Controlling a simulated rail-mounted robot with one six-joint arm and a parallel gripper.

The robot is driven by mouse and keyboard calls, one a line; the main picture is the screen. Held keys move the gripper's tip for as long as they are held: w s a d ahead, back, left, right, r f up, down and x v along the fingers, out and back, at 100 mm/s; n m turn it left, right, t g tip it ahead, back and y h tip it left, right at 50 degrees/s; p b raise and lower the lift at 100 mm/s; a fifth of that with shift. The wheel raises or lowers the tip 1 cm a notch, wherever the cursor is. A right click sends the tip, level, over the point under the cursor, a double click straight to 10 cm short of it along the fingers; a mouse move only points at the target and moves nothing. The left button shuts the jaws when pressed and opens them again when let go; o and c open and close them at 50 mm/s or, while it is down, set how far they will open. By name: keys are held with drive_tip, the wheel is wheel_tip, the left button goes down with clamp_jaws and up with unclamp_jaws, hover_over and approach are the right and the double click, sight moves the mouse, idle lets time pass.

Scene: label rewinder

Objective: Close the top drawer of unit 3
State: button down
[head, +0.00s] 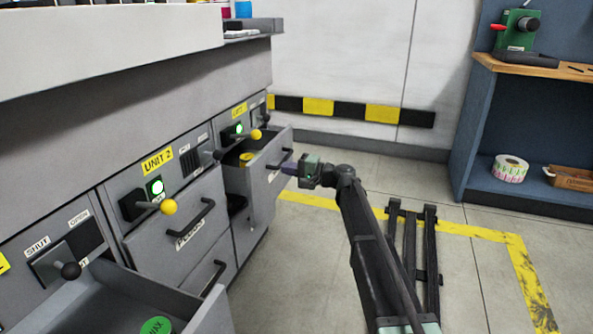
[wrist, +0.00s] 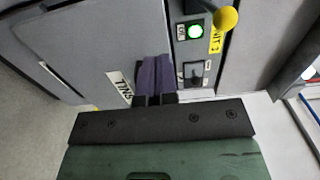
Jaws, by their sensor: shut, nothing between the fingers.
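The top drawer of unit 3 (head: 265,188) stands pulled out from the cabinet in the head view, with a yellow item (head: 246,158) inside. Its grey front with a white label (wrist: 119,88) shows in the wrist view. Unit 3's panel has a lit green light (head: 238,128) and a yellow-ball lever (head: 255,134); the ball also shows in the wrist view (wrist: 226,18). My gripper (head: 289,168) is shut and empty, its purple fingers (wrist: 152,75) at the drawer front by the handle. I cannot tell whether they touch it.
Unit 2 (head: 158,161) has its drawers shut, and its lever (head: 168,207) sticks out. Another drawer (head: 120,300) is open in the left foreground. A blue shelf unit (head: 465,140) stands at the right. The floor (head: 300,265) between is mostly clear.

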sight(256, 162)
drive_tip(key=x, duration=0.8)
drive_tip(key=shift+w+a, duration=0.1)
drive_tip(key=shift+a, duration=0.1)
drive_tip(key=x, duration=1)
drive_tip(key=shift+w+r, duration=0.1)
drive_tip(key=shift+w, duration=0.1)
